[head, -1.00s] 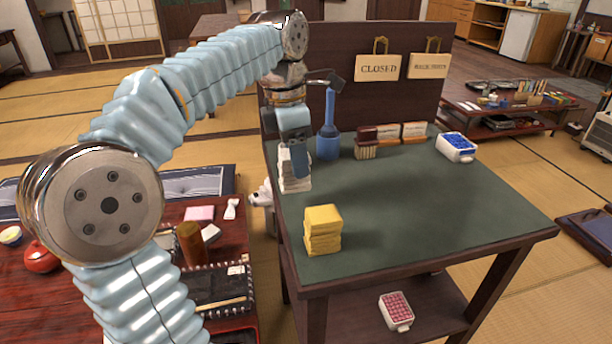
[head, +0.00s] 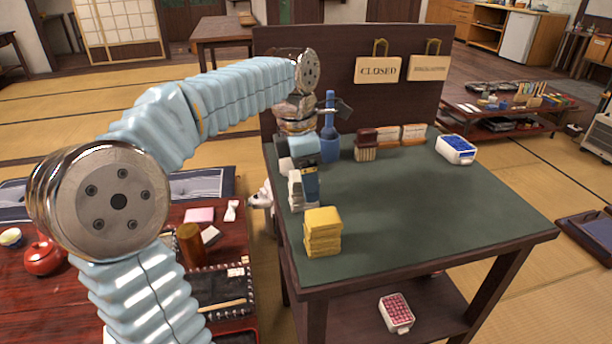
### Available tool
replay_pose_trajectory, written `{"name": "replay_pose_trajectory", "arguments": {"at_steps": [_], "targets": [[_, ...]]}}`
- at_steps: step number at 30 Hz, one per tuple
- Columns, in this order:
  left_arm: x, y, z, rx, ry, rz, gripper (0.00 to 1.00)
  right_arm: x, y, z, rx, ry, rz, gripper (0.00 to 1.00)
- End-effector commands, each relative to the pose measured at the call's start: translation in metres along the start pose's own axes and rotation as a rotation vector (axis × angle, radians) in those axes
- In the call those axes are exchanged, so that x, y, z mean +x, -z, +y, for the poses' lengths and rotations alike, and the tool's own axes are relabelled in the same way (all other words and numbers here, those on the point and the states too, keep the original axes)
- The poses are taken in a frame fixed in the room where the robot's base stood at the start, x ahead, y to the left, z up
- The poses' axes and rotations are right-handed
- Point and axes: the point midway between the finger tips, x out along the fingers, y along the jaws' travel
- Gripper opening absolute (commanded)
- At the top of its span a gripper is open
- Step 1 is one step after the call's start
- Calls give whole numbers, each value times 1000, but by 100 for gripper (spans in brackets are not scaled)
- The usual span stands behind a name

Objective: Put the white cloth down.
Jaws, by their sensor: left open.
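A white cloth (head: 295,194) shows as a small pale stack on the green top of the cart (head: 420,215), near its left edge and just behind a stack of yellow cloths (head: 322,237). My left gripper (head: 301,183) points down at the white cloth and is open. Its fingers hide part of the cloth, and I cannot tell whether they touch it. My right gripper is not in view.
A blue bottle (head: 330,140), a brush (head: 366,148) and a white tub with blue contents (head: 457,147) stand at the back of the cart. The middle and right of the top are clear. A low red table (head: 60,300) with several items lies left.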

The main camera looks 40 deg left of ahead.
Motion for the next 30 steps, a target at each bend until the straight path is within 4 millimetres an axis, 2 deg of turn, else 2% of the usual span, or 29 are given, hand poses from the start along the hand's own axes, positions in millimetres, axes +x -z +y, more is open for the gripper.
{"name": "replay_pose_trajectory", "arguments": {"at_steps": [4,7,15,21,30], "targets": [[2,0,0,0,0,0,74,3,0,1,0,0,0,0],[9,1,0,-1,-1,0,74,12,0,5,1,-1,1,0],[-65,-7,7,1,-3,-4,74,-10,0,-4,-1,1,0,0],[-111,-6,6,1,-2,-3,74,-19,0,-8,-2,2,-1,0],[-134,-6,7,-1,-1,0,74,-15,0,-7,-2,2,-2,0]]}}
